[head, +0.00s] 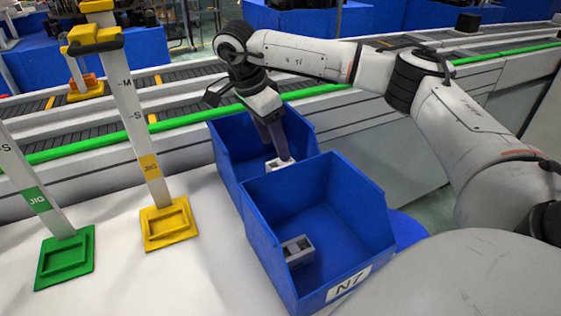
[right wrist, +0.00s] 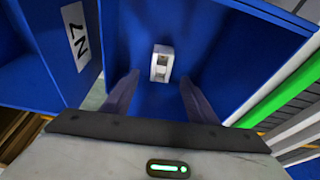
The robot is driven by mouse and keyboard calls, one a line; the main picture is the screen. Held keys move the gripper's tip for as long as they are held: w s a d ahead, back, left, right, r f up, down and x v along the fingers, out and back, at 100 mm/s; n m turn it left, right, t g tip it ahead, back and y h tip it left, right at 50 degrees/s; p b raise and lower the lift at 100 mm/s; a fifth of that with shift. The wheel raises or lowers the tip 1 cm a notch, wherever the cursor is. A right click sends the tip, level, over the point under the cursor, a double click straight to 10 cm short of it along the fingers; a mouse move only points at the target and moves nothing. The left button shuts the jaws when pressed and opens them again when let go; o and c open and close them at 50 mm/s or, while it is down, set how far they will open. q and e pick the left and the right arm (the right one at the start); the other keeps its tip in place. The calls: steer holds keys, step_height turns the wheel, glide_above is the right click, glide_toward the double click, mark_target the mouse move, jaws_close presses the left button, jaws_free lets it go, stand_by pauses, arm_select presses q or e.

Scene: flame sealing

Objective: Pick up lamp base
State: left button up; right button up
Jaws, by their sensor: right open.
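A small grey-white lamp base (head: 276,164) lies on the floor of the far blue bin (head: 229,150). In the right wrist view the lamp base (right wrist: 162,64) lies beyond my fingertips, centred between them and apart from both. My right gripper (head: 283,150) reaches down into the far bin, its fingers close to the lamp base. In the right wrist view the right gripper (right wrist: 159,84) is open with nothing between its fingers. A second grey part (head: 297,250) lies in the near blue bin (head: 335,210). My left gripper is not in view.
The bin walls stand close around my right gripper. A yellow jig stand (head: 168,223) and a green jig stand (head: 66,257) are on the white table (head: 130,280) to the left. A conveyor with a green rail (head: 180,124) runs behind the bins.

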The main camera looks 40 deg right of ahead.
mark_target(279, 163)
steer(key=x, duration=0.7)
steer(key=shift+w+a+f, duration=0.15)
steer(key=shift+f, duration=0.15)
steer(key=c, duration=1.2)
